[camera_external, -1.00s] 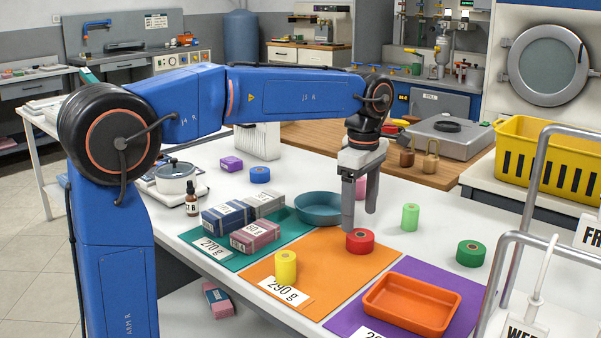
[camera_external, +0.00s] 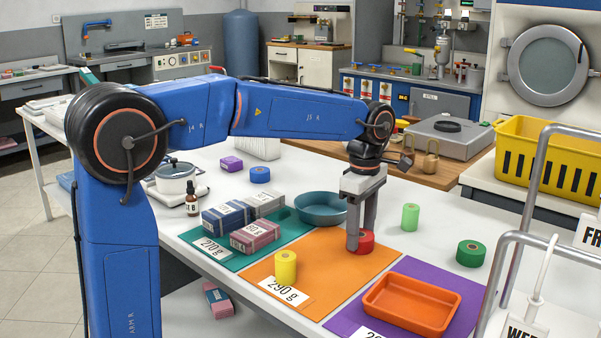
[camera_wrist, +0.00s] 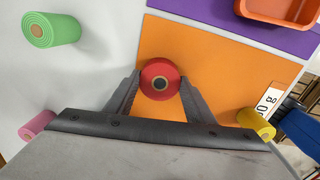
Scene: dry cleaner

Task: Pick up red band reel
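The red band reel (camera_external: 366,240) lies flat on the orange mat (camera_external: 325,262), near the mat's back right edge. My gripper (camera_external: 361,240) is lowered over it, pointing straight down, with a finger partly hiding the reel. In the wrist view the red reel (camera_wrist: 160,92) sits between the tips of my two fingers (camera_wrist: 160,94), one on each side. The fingers are spread about as wide as the reel. Whether they press on it I cannot tell.
A yellow roll (camera_external: 285,267) stands at the orange mat's front left. An orange tray (camera_external: 411,302) is on the purple mat. A green roll (camera_external: 410,217) and a dark green reel (camera_external: 471,253) stand to the right. A teal dish (camera_external: 320,208) is behind left.

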